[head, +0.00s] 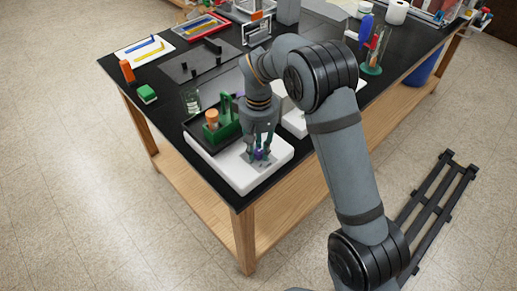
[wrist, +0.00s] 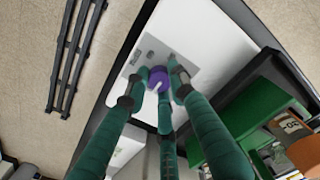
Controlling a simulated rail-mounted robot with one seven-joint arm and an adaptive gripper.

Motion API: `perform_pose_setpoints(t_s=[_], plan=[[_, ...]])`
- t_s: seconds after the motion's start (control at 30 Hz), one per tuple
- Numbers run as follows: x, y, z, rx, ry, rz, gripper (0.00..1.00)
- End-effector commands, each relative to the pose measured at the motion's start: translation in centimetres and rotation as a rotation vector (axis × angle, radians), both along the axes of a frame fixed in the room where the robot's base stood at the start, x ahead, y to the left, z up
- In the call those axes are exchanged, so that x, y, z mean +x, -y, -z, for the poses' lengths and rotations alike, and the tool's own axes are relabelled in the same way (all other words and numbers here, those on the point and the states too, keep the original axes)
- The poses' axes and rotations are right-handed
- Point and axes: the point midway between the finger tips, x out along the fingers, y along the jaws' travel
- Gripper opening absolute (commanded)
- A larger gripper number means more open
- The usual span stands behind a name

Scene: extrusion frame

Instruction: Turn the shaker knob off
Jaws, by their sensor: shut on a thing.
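The shaker (head: 225,178) is a white box with a dark tray on top, at the front corner of the black table. Its purple knob (wrist: 157,77) with a white mark sits on a grey panel (wrist: 178,68) in the wrist view. In the head view the knob (head: 259,155) is small and partly hidden by the fingers. My gripper (head: 258,152) points down at the panel with its green fingers around the knob. In the wrist view the fingertips (wrist: 155,85) are closed on the knob from several sides.
A green rack (head: 222,128) with an orange-capped item stands in the shaker's dark tray (head: 192,140), close beside my gripper. A glass beaker (head: 192,101) is behind it. A green box (head: 147,94) and an orange item (head: 127,71) stand at the left edge.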

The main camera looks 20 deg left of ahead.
Motion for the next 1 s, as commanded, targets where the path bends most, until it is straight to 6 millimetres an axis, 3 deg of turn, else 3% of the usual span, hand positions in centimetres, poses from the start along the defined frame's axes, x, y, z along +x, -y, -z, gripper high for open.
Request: perform_pose_setpoints(t_s=[0.13, 0.17, 0.47, 0.8, 1.0], plan=[[0.0, 0.0, 0.0, 0.000, 0.000, -0.002, 0.00], [0.0, 0.0, 0.0, 0.000, 0.000, -0.002, 0.25], [0.0, 0.0, 0.0, 0.000, 0.000, 0.000, 0.42], [0.0, 0.0, -0.3, 0.000, 0.001, 0.000, 0.43], [0.1, -0.1, -3.1, 0.003, 0.005, 0.000, 0.43]])
